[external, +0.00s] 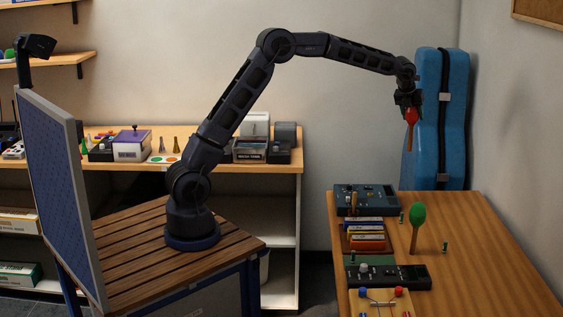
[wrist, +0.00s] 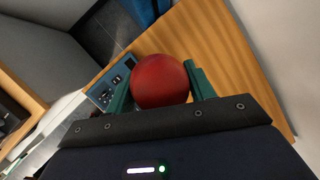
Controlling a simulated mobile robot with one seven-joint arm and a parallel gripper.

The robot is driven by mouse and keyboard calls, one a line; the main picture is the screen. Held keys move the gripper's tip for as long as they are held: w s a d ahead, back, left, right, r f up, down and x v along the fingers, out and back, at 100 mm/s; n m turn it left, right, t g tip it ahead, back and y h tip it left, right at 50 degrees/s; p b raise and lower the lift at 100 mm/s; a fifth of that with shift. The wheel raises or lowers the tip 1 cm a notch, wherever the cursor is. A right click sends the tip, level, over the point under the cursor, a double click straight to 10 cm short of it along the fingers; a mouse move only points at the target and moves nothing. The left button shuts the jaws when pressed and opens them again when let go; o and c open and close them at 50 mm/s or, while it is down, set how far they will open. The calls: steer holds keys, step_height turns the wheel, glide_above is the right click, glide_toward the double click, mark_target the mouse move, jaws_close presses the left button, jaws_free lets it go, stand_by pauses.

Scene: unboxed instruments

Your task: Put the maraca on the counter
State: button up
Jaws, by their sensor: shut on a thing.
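A red maraca (external: 411,116) with a wooden handle hangs head up, handle down, in my gripper (external: 408,100). My gripper is shut on its red head and holds it well above the far part of the wooden counter (external: 480,240). In the wrist view the round red head (wrist: 160,82) sits between the two green fingers of my gripper (wrist: 160,88); its handle is hidden there. A second maraca, with a green head (external: 418,215), stands upright on the counter.
On the counter's left side are a teal device (external: 366,199), a rack of colored items (external: 366,233), a black device (external: 390,276) and a board with colored knobs (external: 381,302). A blue instrument case (external: 440,120) stands behind. The counter's right side is clear.

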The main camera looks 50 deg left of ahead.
steer(key=w+a+r+n+y, duration=0.1)
steer(key=w+a+n, duration=0.15)
steer(key=a, duration=1.45)
steer(key=w+a+r+n+y, duration=0.15)
steer(key=w+a, duration=0.25)
steer(key=a, duration=1.2)
steer(key=s+a+n+g, duration=0.1)
steer(key=s+a+n, duration=0.1)
steer(key=a, duration=1.2)
steer(key=s+a+n, duration=0.2)
steer(key=s+a, duration=0.1)
steer(key=a, duration=1.2)
steer(key=s+a+r+n+y, duration=0.1)
steer(key=s+a, duration=0.4)
steer(key=a, duration=0.4)
steer(key=s+a+r+n+g, duration=0.15)
steer(key=s+a, duration=0.25)
steer(key=a, duration=0.4)
steer(key=s+a+n+y, duration=0.1)
steer(key=s+a+n, duration=0.1)
steer(key=s+a, duration=0.5)
steer(key=s+a+n+g, duration=0.1)
steer(key=s+a+n, duration=0.3)
steer(key=s+a, duration=1.8)
step_height(320, 180, down, 19)
steer(key=w, duration=0.1)
steer(key=shift+a+r, duration=0.2)
steer(key=shift+a, duration=0.2)
steer(key=shift+w+y, duration=0.1)
steer(key=shift+y, duration=0.15)
